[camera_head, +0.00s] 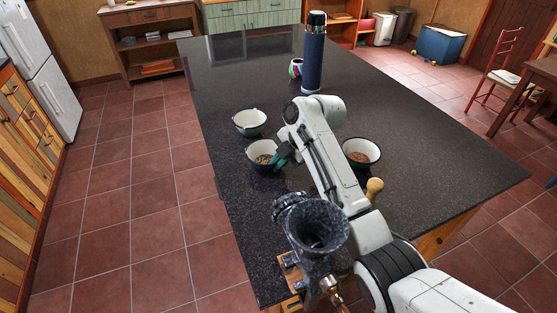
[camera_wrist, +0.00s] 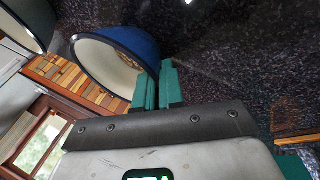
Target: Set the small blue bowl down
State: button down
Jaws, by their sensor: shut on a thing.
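The small blue bowl (camera_head: 262,148) is near the left edge of the dark counter in the head view, white inside with brown bits in it. My gripper (camera_head: 281,159) is at its right side. In the wrist view, the blue bowl (camera_wrist: 132,38) shows its blue outer wall, and the teal fingers of my gripper (camera_wrist: 157,78) are closed on its rim. The bowl looks upright in the head view. I cannot tell whether its base touches the counter. Part of its right side is hidden by the fingers.
A dark grinder (camera_head: 311,235) is at the near edge. The counter (camera_head: 225,90) is bare at back left.

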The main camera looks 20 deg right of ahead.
jog(key=c, duration=1.2)
grip_release()
jog(key=shift+c, duration=0.2)
jog(key=b+v, duration=0.1)
jog(key=v, duration=1.1)
